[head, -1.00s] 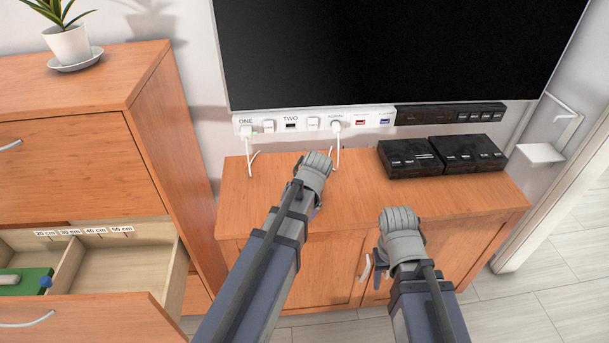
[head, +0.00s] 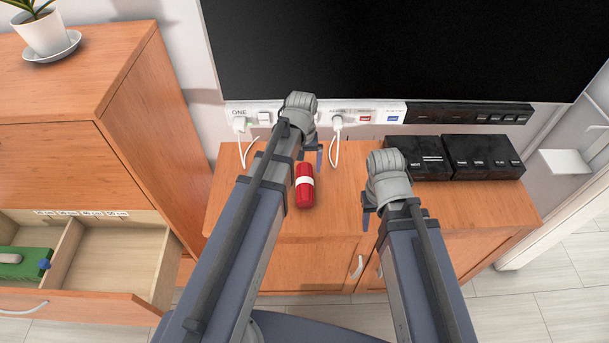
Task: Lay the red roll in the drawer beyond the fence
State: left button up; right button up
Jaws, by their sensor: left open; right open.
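The red roll (head: 305,186), with a white band round its middle, lies on the low cabinet top (head: 235,200). My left gripper (head: 315,152) is open and empty, beyond the roll and close to the wall strip. My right gripper (head: 368,214) is open and empty, to the right of the roll near the cabinet's front. Both gripper tips are partly hidden by their own wrists. The drawer (head: 85,302) stands open at the left. A wooden fence (head: 64,252) divides it. The compartment right of the fence looks empty; the left one holds a green item (head: 28,265).
Black boxes (head: 455,157) stand on the cabinet's right half. A white socket strip (head: 350,113) with plugged white cables runs below the screen (head: 400,50). A potted plant (head: 42,35) stands on the tall chest (head: 75,70). A white bracket shelf (head: 565,163) is on the right wall.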

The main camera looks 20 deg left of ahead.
aim_at(305, 179)
pick_arm(q)
jog(key=shift+s+f+b, duration=0.1)
jog(key=shift+f+b, duration=0.2)
jog(key=shift+b, duration=0.05)
jog(key=f+b, duration=0.5)
jog(key=w+f+b, duration=0.1)
jog(key=f+b, duration=0.1)
jog(key=shift+d+f, duration=0.2)
jog(key=shift+d, duration=0.1)
jog(key=shift+r, duration=0.1)
grip_shut()
dwell(0.6)
jog(key=shift+r, duration=0.15)
notch_tip(305, 179, up, 10)
jog(key=p, duration=1)
